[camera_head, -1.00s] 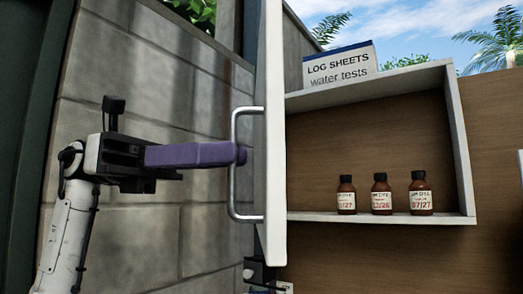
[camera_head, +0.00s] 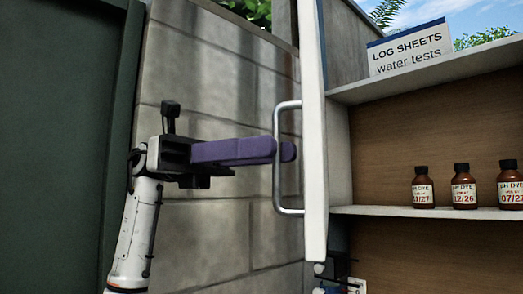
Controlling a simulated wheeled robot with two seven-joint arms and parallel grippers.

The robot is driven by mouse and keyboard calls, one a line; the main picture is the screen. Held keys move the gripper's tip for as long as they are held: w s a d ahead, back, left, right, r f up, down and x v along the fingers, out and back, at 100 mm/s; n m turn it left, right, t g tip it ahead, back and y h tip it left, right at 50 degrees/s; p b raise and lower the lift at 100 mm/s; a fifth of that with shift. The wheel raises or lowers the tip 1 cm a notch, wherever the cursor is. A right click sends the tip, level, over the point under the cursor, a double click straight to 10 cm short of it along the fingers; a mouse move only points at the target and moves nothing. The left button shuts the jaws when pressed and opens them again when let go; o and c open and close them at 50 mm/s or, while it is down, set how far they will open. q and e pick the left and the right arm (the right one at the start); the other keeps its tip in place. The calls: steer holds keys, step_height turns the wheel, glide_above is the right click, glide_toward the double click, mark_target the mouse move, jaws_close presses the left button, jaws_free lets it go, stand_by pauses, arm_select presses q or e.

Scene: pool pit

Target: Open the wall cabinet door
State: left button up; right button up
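The wall cabinet (camera_head: 430,70) stands open at the right, its shelf and inside in view. Its white door (camera_head: 313,130) is swung out toward me and shows nearly edge-on, left of the opening. A metal bar handle (camera_head: 279,190) stands on the door's left face. My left gripper (camera_head: 282,151) comes in from the left with purple fingers, level with the middle of the handle. The bar lies between the fingers, one tip showing beyond it, and they look closed on it. My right gripper is not in view.
Several small brown dye bottles (camera_head: 464,188) stand on the cabinet shelf (camera_head: 400,211). A log sheets box (camera_head: 410,50) sits on top of the cabinet. A grey block wall (camera_head: 215,100) is behind my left arm, with a dark green panel (camera_head: 55,140) at far left.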

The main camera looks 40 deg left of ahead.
arm_select(q)
step_height(320, 180, up, 10)
steer(key=p, duration=0.3)
